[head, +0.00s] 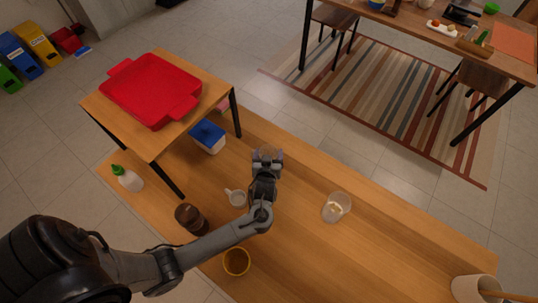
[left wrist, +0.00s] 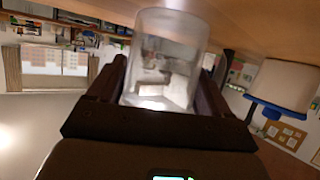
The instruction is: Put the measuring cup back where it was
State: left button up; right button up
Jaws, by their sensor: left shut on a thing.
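My left gripper (head: 267,157) is over the wooden table and shut on a clear see-through cup (head: 266,152), probably the measuring cup. In the left wrist view the clear cup (left wrist: 165,60) sits between the two dark fingers (left wrist: 160,95); that picture is upside down, with the table at its top. I cannot tell whether the cup touches the table. Another clear container (head: 336,207) with something pale inside stands to the right. A small white cup with a handle (head: 236,197) stands left of the gripper. My right gripper is not in view.
A white box with a blue lid (head: 208,136) is left of the gripper, near the raised shelf with a red tray (head: 150,90). A brown jar (head: 190,218), yellow cup (head: 236,262) and green-topped bottle (head: 128,178) stand on the table (head: 300,250).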

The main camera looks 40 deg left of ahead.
pick_arm(q)
jog(key=shift+f, duration=0.15)
jog(key=o, duration=1.1)
jog(key=shift+r, duration=0.25)
jog(key=shift+s+d, duration=0.25)
jog(key=s+d+r+m+g+h, duration=0.1)
jog(key=s+d+r+m+h, duration=0.1)
jog(key=s+d+m+h, duration=0.25)
jog(key=s+d+r+m+g+h, duration=0.1)
jog(key=s+d+r+h, duration=0.15)
jog(key=s+d, duration=0.45)
jog(key=s+m+g, duration=0.1)
jog(key=s, duration=0.3)
jog(key=s+r+m+g, duration=0.1)
jog(key=s+m+g, duration=0.1)
jog(key=s, duration=0.2)
jog(key=s+a+m+g+h, duration=0.1)
jog(key=s+g, duration=0.1)
jog(key=s, duration=0.2)
jog(key=shift+s+a+r+b, duration=0.1)
jog(key=shift+s+r+b, duration=0.25)
jog(key=shift+b, duration=0.05)
